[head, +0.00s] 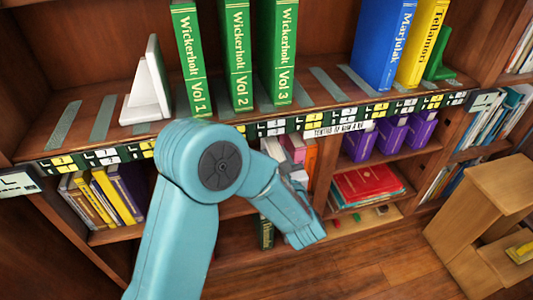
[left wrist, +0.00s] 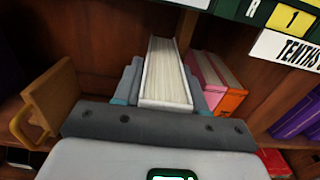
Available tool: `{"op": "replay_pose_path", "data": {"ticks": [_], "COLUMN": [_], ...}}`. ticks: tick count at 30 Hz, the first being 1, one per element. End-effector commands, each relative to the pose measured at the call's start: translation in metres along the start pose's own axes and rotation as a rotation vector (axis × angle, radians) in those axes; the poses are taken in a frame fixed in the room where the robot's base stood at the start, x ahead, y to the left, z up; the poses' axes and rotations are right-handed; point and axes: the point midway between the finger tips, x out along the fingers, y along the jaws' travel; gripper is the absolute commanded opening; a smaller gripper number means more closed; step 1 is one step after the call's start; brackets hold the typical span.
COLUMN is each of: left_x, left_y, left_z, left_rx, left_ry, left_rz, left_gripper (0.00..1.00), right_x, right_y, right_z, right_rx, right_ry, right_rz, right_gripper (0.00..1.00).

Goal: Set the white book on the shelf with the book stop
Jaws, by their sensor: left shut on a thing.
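The white book (left wrist: 166,75) stands on end between the two fingers of my left gripper (left wrist: 163,88) in the left wrist view, its page edges facing up. The gripper is shut on it. In the head view my left arm reaches down to the lower shelf and largely hides the book and fingers. A white angled book stop (head: 150,88) stands at the left of the upper shelf (head: 60,128), left of the green Wickerholt volumes (head: 188,60). A green book stop (head: 438,58) stands at the right end, beside a yellow book. My right gripper is not in view.
Pink (left wrist: 205,72) and orange (left wrist: 230,88) books stand close right of the white book. A brown block with a yellow ring (left wrist: 50,100) is at left. Blue (head: 380,40) and yellow (head: 421,42) books stand above. Gaps separate the green volumes. A wooden step stool (head: 490,205) is at right.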

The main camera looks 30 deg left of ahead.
Motion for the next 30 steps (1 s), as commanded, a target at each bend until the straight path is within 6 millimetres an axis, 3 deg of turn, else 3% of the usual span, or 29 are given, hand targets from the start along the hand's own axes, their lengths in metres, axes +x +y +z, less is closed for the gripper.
{"op": "replay_pose_path", "data": {"ticks": [3,9,16,22,30], "left_x": [0.034,0.068,0.085,0.085,0.084], "left_y": [0.001,0.000,0.000,-0.001,-0.001], "left_z": [-0.001,0.000,0.001,-0.034,-0.034], "left_rx": [-0.004,-0.003,-0.003,0.000,-0.002], "left_ry": [-0.005,-0.004,-0.005,-0.003,-0.003], "left_rz": [0.006,0.002,0.002,-0.001,0.000], "left_gripper": [0.00,0.00,0.00,0.00,0.00], "right_x": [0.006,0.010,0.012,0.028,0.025], "right_y": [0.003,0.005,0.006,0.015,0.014], "right_z": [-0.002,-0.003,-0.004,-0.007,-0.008], "right_rx": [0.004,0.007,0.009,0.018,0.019], "right_ry": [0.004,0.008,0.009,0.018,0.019], "right_rz": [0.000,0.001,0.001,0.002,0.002], "right_gripper": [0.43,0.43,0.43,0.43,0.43]}}
